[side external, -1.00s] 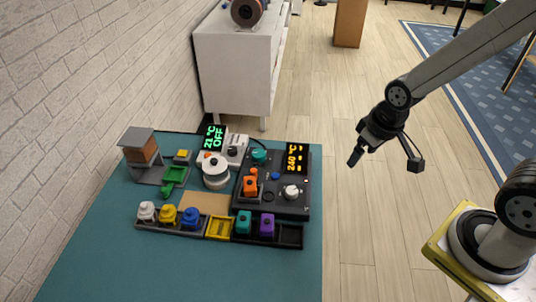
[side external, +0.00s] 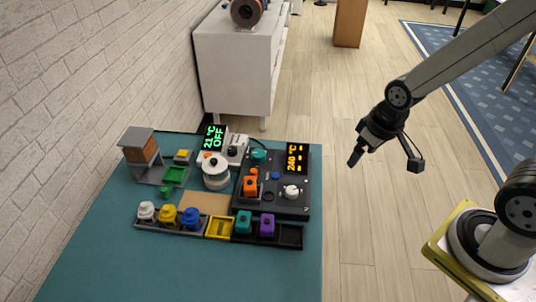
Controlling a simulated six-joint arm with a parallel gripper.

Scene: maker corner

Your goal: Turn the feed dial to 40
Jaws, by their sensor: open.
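A dark control panel (side external: 271,209) stands on the teal table, with an orange display (side external: 297,158) reading about 240 °C. It carries a white round knob (side external: 291,192) at the right and a teal round knob (side external: 259,155) at the back left. No label or scale is readable, so I cannot tell which one is the feed dial or where it points. My gripper (side external: 359,153) is open and empty, in the air to the right of the panel and apart from it.
An orange block (side external: 250,186) stands up on the panel's left. A white spool (side external: 216,171), a white unit (side external: 237,149) and a green "21 °C OFF" display (side external: 214,138) are left of it. Coloured pieces line a front rack (side external: 170,229). The table's front is clear.

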